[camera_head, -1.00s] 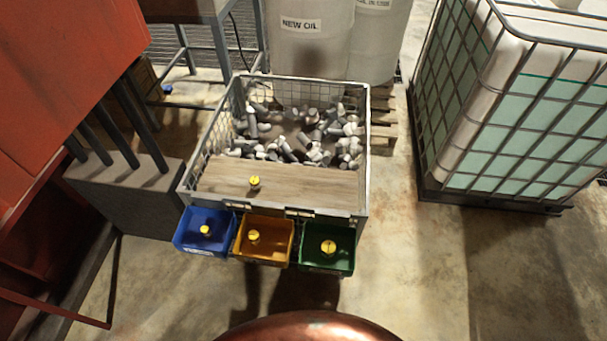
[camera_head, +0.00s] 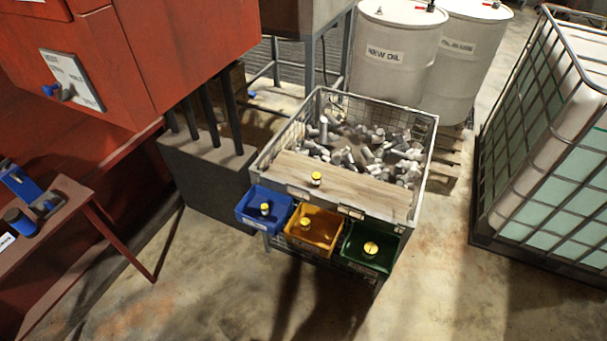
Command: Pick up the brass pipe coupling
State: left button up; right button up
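Small yellow, brass-like pieces show in several places. One yellow piece (camera_head: 316,178) stands on the wooden board (camera_head: 380,196) across the front of the wire crate. Another yellow piece (camera_head: 265,208) is in the blue bin (camera_head: 250,222), one (camera_head: 305,223) is in the orange bin (camera_head: 325,243), and a wider one (camera_head: 371,248) is in the green bin (camera_head: 352,255). They are too small to tell which is the brass pipe coupling. Neither of my grippers is in view.
The wire crate (camera_head: 428,135) holds many grey and white fittings behind the board. White oil drums (camera_head: 392,68) stand behind it. A caged tank (camera_head: 560,150) is at right. A red machine (camera_head: 160,50) and a red bench (camera_head: 60,215) with blue items are at left. Foreground floor is clear.

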aim_at(316, 177)
jog(key=u, duration=0.3)
jog(key=i, duration=1.55)
jog(key=z, duration=0.45)
